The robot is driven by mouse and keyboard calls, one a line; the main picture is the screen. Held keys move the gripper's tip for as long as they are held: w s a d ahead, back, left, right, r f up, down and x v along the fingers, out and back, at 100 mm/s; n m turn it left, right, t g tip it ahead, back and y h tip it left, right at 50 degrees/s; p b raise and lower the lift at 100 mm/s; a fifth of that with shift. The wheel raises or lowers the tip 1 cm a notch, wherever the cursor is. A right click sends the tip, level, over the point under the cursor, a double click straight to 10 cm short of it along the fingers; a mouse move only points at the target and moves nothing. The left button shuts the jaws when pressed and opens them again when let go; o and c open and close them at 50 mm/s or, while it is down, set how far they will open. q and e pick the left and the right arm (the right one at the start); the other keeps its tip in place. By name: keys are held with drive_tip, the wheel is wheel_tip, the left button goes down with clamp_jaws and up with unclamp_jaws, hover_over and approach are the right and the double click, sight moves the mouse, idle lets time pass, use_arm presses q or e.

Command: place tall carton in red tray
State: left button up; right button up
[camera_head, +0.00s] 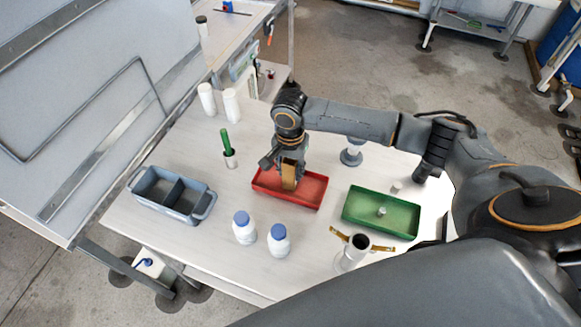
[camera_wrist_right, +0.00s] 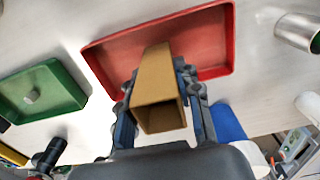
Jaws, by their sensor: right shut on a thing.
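The tall carton (camera_head: 289,177) is a brown, open-ended box. My right gripper (camera_head: 283,162) is shut on it and holds it upright over the red tray (camera_head: 313,200). In the right wrist view the carton (camera_wrist_right: 158,85) sits between the two fingers of the gripper (camera_wrist_right: 160,95), with its open end facing the camera. The red tray (camera_wrist_right: 217,40) lies behind it there. The carton's lower end appears within the tray's outline; I cannot tell whether it touches the tray floor. My left gripper is not in view.
A green tray (camera_head: 352,216) with a small grey cylinder stands to the right. Two white bottles with blue caps (camera_head: 244,231) (camera_head: 279,243) stand in front. A grey divided bin (camera_head: 158,204) is at left. A metal cup (camera_head: 352,254) stands near the front edge.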

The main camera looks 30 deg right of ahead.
drive_tip(key=shift+f, duration=0.15)
drive_tip(key=o, duration=1.1)
drive_tip(key=shift+c, duration=0.2)
wheel_tip(320, 180, up, 12)
drive_tip(key=b, duration=0.2)
drive_tip(key=shift+r, duration=0.2)
